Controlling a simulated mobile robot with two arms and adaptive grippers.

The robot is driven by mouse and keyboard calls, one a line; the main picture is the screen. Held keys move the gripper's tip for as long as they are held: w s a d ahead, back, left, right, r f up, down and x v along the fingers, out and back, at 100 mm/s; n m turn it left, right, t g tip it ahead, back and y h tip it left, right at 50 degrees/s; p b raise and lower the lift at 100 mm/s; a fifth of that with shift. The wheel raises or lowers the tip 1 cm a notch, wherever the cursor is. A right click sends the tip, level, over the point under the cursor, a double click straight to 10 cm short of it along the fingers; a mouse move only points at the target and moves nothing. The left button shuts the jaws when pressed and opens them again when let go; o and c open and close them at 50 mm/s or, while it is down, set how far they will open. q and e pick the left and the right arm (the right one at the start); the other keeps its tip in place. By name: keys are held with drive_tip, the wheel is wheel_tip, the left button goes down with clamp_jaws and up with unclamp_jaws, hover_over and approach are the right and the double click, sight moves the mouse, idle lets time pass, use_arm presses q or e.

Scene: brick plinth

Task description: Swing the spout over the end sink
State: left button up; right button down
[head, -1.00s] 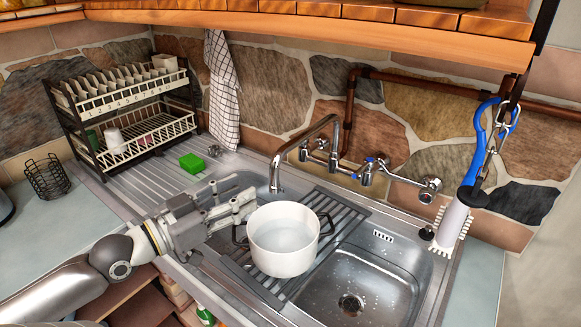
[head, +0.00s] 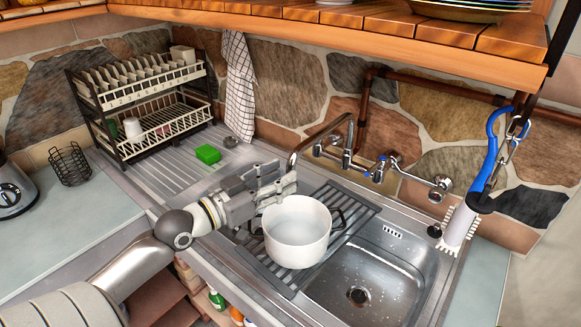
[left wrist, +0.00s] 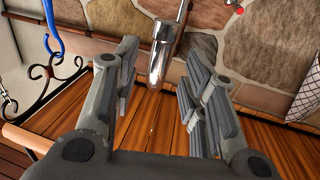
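The chrome spout (head: 322,132) arches from the wall tap toward the left, and its downward end is beside my left gripper, partly hidden by it. The end sink (head: 358,296) is the empty steel bowl at the right, with a round drain. My left gripper (head: 284,184) is just above and behind the white pot. In the left wrist view, the spout end (left wrist: 163,58) shows beyond and between the two spread fingers of this gripper (left wrist: 165,85). I cannot tell whether a finger touches it. My right gripper is not in view.
The white pot (head: 297,240) stands on a dark slatted rack (head: 350,205) left of the end sink, close under my gripper. Blue-marked tap valves (head: 381,167) are on the wall. A wooden shelf (head: 400,35) overhangs.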

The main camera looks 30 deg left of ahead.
sight(290, 170)
use_arm(q)
drive_tip(key=shift+p+x, duration=0.6)
drive_tip(key=shift+x, duration=1.25)
clamp_jaws()
